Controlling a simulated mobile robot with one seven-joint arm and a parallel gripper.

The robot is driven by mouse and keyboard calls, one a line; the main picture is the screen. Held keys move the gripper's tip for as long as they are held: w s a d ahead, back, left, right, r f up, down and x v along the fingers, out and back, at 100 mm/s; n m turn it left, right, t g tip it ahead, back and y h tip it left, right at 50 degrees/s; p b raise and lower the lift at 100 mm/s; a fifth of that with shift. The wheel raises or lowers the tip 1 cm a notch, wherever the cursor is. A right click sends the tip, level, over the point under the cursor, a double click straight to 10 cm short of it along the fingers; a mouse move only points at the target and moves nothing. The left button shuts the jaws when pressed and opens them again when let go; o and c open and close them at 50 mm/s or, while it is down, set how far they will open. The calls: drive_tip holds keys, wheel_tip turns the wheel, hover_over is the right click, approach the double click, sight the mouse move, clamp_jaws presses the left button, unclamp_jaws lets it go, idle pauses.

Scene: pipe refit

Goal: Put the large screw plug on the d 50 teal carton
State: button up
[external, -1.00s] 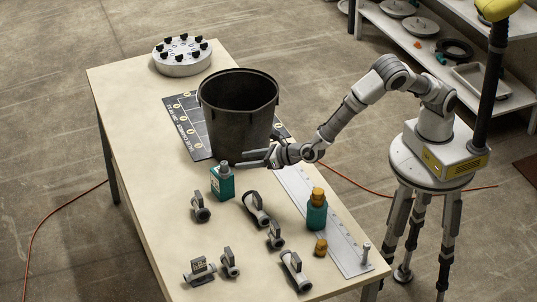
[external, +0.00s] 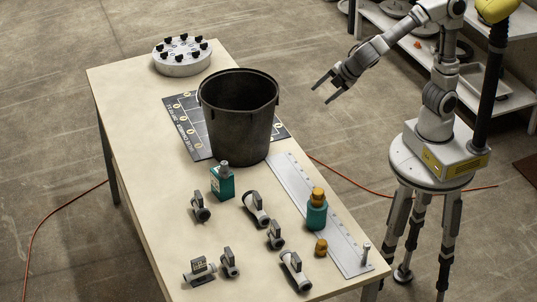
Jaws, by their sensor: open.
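A teal carton (external: 222,184) stands upright on the table, in front of the black bucket. A grey plug-like piece (external: 224,165) sits on its top. A teal container (external: 316,216) stands further right, with a brass-coloured piece (external: 318,194) on top. A smaller brass-coloured plug (external: 321,247) stands on the table in front of it. Size markings are too small to read, so I cannot tell which teal item is marked d 50. My gripper (external: 321,91) is open and empty, raised beyond the right edge of the table, apart from all of these.
The black bucket (external: 238,125) stands tall on a dark printed mat (external: 184,117). Several valve-like fittings (external: 256,206) lie at the near end. A metal strip (external: 350,248) runs along the right edge. A round flange (external: 182,57) sits at the far end. The left side is clear.

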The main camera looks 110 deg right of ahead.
drive_tip(key=s+a+r+m+t+y, duration=0.1)
drive_tip(key=s+a+m+y, duration=0.5)
drive_tip(key=s+a, duration=0.6)
drive_tip(key=s+r+m, duration=0.1)
drive_tip(key=s, duration=0.2)
drive_tip(key=shift+s+r, duration=0.15)
drive_tip(key=shift+s, duration=0.25)
idle(0.6)
